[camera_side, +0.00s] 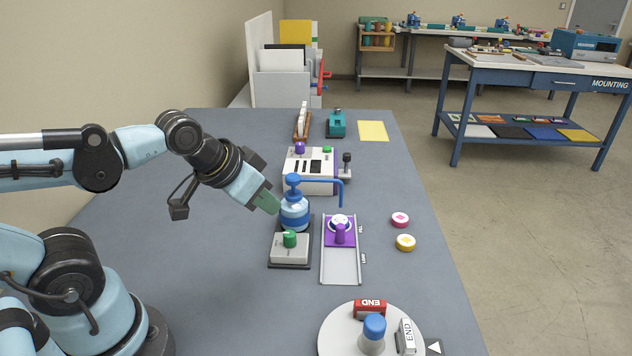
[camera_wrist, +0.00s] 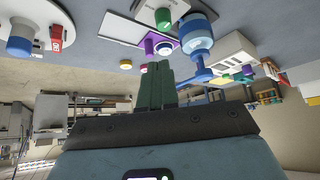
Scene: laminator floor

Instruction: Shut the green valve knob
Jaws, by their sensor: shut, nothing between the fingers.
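The green valve knob (camera_side: 289,239) stands upright on a light grey box on a dark base plate, near the middle of the blue-grey table. In the wrist view the knob (camera_wrist: 163,17) shows near the top edge. My gripper (camera_side: 270,203) has green fingers, pressed together and empty. In the side view they lie above and left of the knob, beside the blue bottle; whether they touch the bottle I cannot tell. In the wrist view my gripper (camera_wrist: 158,75) points up the picture, with its tips apart from the knob.
A blue bottle (camera_side: 295,212) with a bent spout stands just behind the knob. A purple slide on a rail (camera_side: 341,268) lies to the right. A white machine (camera_side: 312,172) is behind. A round turntable (camera_side: 340,340) is in front. The table's left part is clear.

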